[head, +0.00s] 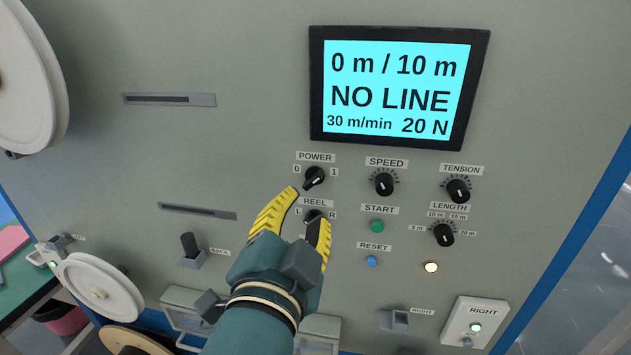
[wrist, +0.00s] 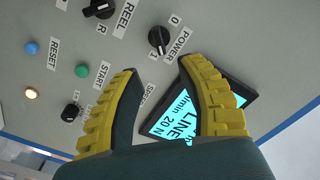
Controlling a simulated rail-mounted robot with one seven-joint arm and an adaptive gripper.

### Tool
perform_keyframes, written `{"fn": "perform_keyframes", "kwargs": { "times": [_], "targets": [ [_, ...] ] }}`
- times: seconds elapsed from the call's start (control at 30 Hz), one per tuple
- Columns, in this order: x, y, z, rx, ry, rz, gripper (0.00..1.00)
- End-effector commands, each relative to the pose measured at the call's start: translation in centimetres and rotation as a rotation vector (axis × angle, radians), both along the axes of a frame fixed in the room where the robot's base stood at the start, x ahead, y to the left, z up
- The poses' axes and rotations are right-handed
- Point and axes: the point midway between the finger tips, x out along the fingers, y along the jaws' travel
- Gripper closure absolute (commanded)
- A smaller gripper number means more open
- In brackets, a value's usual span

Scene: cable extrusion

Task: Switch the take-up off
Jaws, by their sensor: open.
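The black POWER knob (head: 314,177) is on the grey panel just beyond my fingertips, between the marks 0 and 1. It also shows in the wrist view (wrist: 158,40), ahead of the gap between my fingers. I cannot tell for certain which mark it points to. The lit screen (head: 398,85) reads 0 m / 10 m, NO LINE, 30 m/min and 20 N. My gripper (head: 304,207) is open and empty, its yellow-ridged fingers apart below the POWER knob. They also show in the wrist view (wrist: 160,68), with no visible contact on the knob.
The REEL knob (head: 312,216) is close to my fingers and partly hidden in the head view. SPEED (head: 384,183), TENSION (head: 458,190) and LENGTH (head: 443,235) knobs, a green START button (head: 377,226) and a blue RESET button (head: 372,261) are to the right. White reels are at left.

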Motion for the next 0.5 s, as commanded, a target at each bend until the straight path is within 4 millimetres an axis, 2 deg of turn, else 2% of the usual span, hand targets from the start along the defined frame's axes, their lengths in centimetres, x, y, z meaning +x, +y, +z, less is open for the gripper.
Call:
{"fn": "perform_keyframes", "kwargs": {
  "times": [0.1,0.3,0.5],
  "targets": [
    [3.0,-0.7,0.1,-0.002,0.001,-0.002,0.61],
    [7.3,-1.5,0.0,-0.002,0.002,-0.001,0.61],
    [9.5,-1.9,0.0,0.000,-0.001,0.001,0.61]
  ]
}}
